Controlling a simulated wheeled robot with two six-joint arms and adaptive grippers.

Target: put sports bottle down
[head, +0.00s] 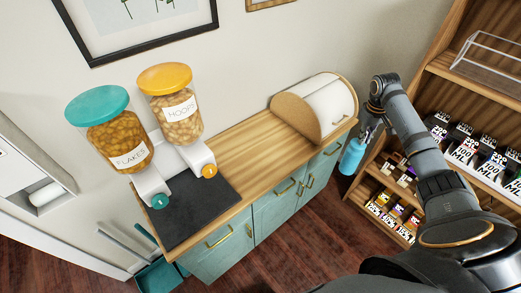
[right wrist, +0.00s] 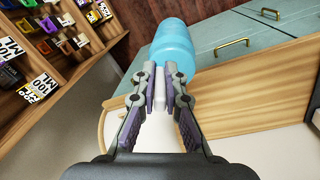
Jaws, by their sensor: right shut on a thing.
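The blue sports bottle (head: 352,156) hangs below my right gripper (head: 371,126) in the head view, by the right end of the teal cabinet, close to the wooden shelf. In the right wrist view the bottle (right wrist: 173,43) lies beyond the fingertips. There my right gripper (right wrist: 160,86) is shut on its narrow pale top part. I cannot tell how far the bottle is from the cabinet front. My left gripper is in neither view.
The wooden counter (head: 252,143) carries a bread box (head: 322,108), two cereal dispensers (head: 183,118) and a dark mat (head: 195,212). Bare wood shows between mat and bread box. The shelf (head: 438,66) at the right holds several boxes. Dark floor (head: 315,235) is clear before the cabinet.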

